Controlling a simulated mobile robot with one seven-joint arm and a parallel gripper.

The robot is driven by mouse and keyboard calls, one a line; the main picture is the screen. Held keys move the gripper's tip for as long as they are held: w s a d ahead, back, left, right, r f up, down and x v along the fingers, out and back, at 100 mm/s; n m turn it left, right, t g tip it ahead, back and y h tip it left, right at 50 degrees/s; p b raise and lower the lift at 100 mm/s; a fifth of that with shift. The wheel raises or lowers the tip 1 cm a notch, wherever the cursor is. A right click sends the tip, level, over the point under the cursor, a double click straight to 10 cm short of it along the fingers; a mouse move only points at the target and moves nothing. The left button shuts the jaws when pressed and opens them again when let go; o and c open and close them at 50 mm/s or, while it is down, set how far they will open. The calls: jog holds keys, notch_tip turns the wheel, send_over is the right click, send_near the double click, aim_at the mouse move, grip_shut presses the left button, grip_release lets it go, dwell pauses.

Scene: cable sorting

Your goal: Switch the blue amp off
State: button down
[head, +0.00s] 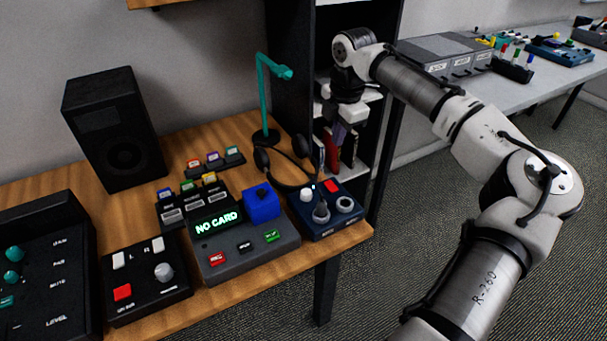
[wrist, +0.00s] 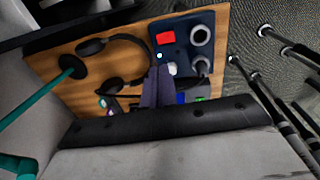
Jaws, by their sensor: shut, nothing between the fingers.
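The blue amp (head: 328,226) is a dark blue box at the right front corner of the wooden desk. On its top are a red switch (head: 332,186), a pale knob (head: 306,194) and two round grey sockets. A small white light shows near the knob. The wrist view shows the amp (wrist: 184,24) and red switch (wrist: 166,38) clearly. I cannot tell which way the switch is tilted. My gripper (head: 338,146) is shut and empty, pointing down above and behind the amp. In the wrist view its fingertips (wrist: 160,68) overlap the amp's edge near the knob.
Headphones (head: 262,160) lie just behind and left of the amp, below a teal stand (head: 264,100). A grey console (head: 248,259) reading "NO CARD" stands close to the amp's left. A dark shelf (head: 290,50) rises behind. The desk's right edge is beside the amp.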

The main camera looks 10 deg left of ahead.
aim_at(328, 182)
jog(key=shift+d, duration=0.15)
jog(key=f, duration=0.4)
jog(key=w+f+p, duration=0.1)
jog(key=f, duration=0.4)
jog(key=a+f+p, duration=0.1)
jog(key=f, duration=0.4)
jog(key=shift+w, duration=0.2)
jog(key=shift+a+p, duration=0.15)
jog(key=shift+p, duration=0.15)
jog(key=shift+w+a+p, duration=0.1)
jog(key=shift+a+p, duration=0.25)
jog(key=shift+p, duration=0.5)
jog(key=shift+w+d+f+g, duration=0.1)
jog(key=shift+f+g, duration=0.1)
jog(key=shift+g, duration=0.1)
jog(key=shift+r+p, duration=0.1)
jog(key=shift+p, duration=0.25)
